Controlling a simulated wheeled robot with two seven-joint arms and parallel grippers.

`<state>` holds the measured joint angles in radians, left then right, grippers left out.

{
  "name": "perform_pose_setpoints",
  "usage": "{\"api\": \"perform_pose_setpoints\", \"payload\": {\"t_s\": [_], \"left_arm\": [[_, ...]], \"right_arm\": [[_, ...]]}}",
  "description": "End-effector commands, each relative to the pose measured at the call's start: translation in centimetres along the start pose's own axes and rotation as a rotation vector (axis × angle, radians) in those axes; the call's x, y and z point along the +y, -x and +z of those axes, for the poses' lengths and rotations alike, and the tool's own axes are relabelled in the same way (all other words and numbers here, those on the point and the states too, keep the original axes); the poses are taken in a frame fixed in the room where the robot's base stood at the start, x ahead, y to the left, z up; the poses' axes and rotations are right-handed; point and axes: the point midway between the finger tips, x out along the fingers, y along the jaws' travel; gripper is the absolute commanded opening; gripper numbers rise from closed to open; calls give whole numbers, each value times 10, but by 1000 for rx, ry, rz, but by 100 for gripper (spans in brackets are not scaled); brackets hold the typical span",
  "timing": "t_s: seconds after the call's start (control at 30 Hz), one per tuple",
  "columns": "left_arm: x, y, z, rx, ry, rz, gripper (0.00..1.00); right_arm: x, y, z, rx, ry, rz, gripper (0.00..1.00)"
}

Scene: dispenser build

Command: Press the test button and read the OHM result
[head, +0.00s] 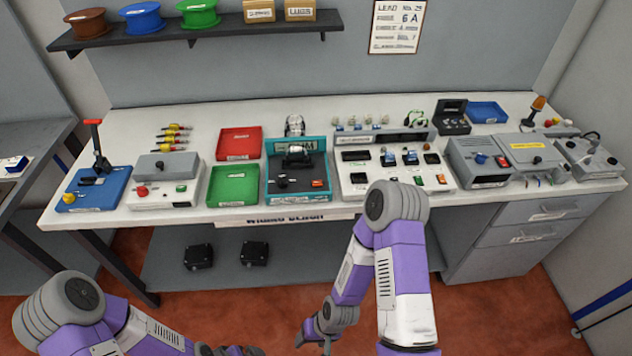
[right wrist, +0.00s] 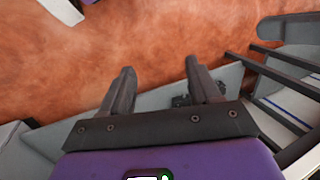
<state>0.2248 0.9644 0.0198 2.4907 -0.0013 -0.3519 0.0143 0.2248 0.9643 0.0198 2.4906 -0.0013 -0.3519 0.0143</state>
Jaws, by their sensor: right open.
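A teal-framed station (head: 330,170) stands in the middle of the bench with a label that appears to end in "HM", partly hidden. It has a dark panel with a black lever, a dark cylindrical part and a small light or button at its right front. I cannot read any result at this size. My right gripper (head: 318,338) hangs low in front of the bench, well away from the station. In the right wrist view its two fingers (right wrist: 160,85) are apart with nothing between them, above the red floor. My left arm shows at bottom left; its gripper is out of view.
A red tray (head: 239,143) and a green tray (head: 233,186) lie left of the station. A blue lever press (head: 93,190) and a grey box (head: 166,181) stand farther left. A white panel (head: 392,162) and grey instruments (head: 480,162) stand right. Drawers (head: 540,213) are below right.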

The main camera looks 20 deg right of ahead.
Motion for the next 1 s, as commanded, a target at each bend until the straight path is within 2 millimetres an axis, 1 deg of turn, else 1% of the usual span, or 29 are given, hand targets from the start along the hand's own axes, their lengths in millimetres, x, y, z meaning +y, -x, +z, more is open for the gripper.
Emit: {"api": "perform_pose_setpoints", "payload": {"t_s": [0.3,0.37,0.7,1.0], "left_arm": [[0,0,0,0,0,0,100],[0,0,0,0,0,0,100],[0,0,0,0,0,0,100],[0,0,0,0,0,0,100]], "right_arm": [[0,0,0,0,0,0,62],[0,0,0,0,0,0,53],[0,0,0,0,0,0,1],[0,0,0,0,0,0,0]]}}
